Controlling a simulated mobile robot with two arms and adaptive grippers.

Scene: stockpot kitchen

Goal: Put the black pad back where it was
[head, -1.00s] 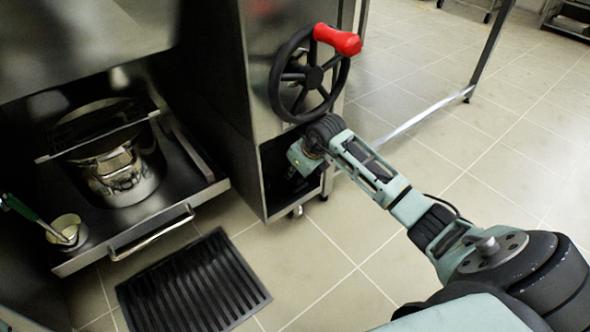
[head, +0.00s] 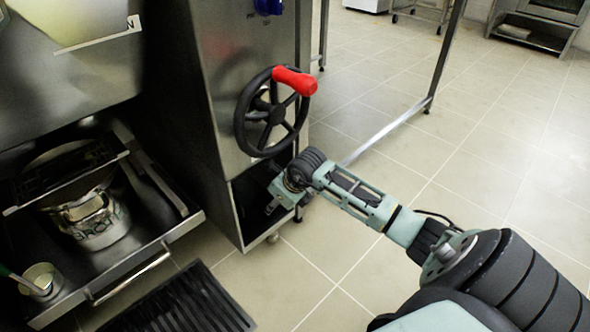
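A black ribbed pad (head: 186,301) lies flat on the tiled floor at the bottom of the head view, in front of the pulled-out drawer and cut off by the picture's lower edge. My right arm comes in from the lower right. Its gripper (head: 273,206) is at the dark open compartment (head: 240,205) under the handwheel, up and to the right of the pad and apart from it. The fingers are dark and partly hidden in shadow, so their opening and any hold cannot be told. My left gripper is out of view.
A steel cabinet carries a black handwheel (head: 268,112) with a red knob (head: 295,81), just above my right wrist. The drawer (head: 130,270) at left holds a steel pot (head: 95,218) and a small cup (head: 41,279). A metal table leg (head: 445,50) stands behind. Floor at right is clear.

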